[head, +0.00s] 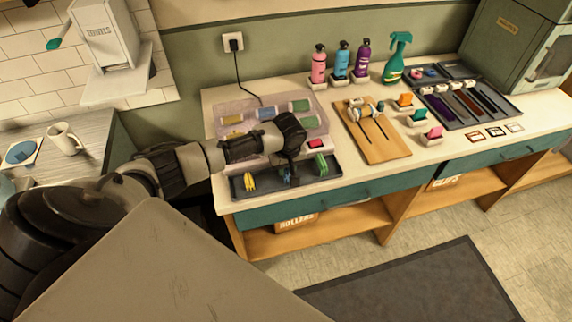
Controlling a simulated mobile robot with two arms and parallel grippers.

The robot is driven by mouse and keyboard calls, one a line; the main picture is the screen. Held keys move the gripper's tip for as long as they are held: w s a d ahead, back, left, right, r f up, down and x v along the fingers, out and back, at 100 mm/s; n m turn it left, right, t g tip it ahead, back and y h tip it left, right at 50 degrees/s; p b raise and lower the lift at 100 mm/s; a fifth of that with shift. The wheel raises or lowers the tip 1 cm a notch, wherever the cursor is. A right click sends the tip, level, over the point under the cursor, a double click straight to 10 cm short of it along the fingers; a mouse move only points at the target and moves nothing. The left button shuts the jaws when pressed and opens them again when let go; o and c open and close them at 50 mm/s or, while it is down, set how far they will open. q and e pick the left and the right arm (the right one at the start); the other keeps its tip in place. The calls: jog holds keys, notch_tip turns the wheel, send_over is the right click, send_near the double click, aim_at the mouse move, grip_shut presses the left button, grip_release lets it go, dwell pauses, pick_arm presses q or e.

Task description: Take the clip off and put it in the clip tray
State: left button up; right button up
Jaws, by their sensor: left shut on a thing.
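The clip tray (266,190) is a dark, shallow tray at the front left of the counter. Yellow clips (249,181) lie in its left part and green clips (320,163) in its right part. My left gripper (290,175) points down over the middle of the tray. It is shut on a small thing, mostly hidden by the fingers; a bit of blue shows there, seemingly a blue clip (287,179). I cannot tell whether it touches the tray floor. My right gripper is out of view.
Behind my arm stands a clear case of rollers (299,106). A wooden board (384,146) with a roller and dark strands lies to the right, beside orange, teal and pink items in white holders. Bottles (342,61) stand at the back. A dark tray (459,122) holds swatches.

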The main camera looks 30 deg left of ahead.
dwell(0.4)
pick_arm(q)
jog(key=o, duration=1)
jog(key=shift+o, duration=0.3)
jog(key=shift+o, duration=1.2)
jog(key=shift+r, duration=0.1)
jog(key=shift+r+p, duration=3.45)
jog(key=shift+p, duration=0.8)
